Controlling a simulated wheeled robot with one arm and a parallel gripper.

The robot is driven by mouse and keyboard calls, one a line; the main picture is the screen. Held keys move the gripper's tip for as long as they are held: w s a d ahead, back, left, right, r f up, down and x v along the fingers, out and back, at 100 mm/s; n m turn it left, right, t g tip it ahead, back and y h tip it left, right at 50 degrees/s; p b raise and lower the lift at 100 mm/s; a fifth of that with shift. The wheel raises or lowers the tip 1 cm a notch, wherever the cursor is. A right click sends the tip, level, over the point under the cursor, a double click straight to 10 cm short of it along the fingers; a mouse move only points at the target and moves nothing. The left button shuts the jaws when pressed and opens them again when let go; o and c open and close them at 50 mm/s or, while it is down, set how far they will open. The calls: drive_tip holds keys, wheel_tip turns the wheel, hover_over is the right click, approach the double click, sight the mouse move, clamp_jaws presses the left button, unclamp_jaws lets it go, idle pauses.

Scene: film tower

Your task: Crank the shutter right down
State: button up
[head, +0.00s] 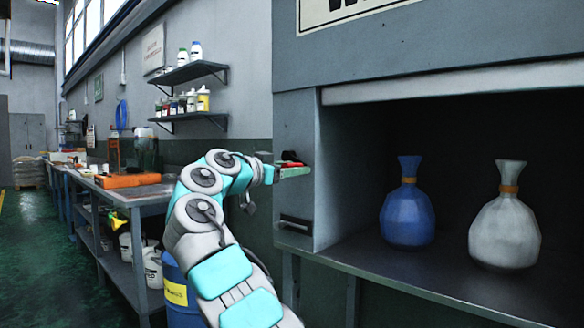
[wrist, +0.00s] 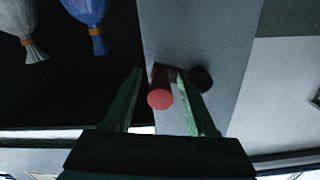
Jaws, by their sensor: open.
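The shutter (head: 450,82) is a pale slatted edge at the top of the cabinet opening, raised so that most of the opening is clear. The crank's red knob (head: 290,164) shows at the cabinet's left front post, partly hidden by my gripper (head: 296,172). In the wrist view the red knob (wrist: 160,99) sits between the two open green fingers of my gripper (wrist: 160,73), with a gap on each side. A dark round part (wrist: 203,77), likely the crank's hub, is just right of the right finger.
A blue bag (head: 407,213) and a white bag (head: 504,222) stand inside the cabinet, tied with orange bands. A dark handle (head: 296,223) juts from the post below the crank.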

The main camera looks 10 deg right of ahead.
clamp_jaws()
idle(0.4)
idle(1.0)
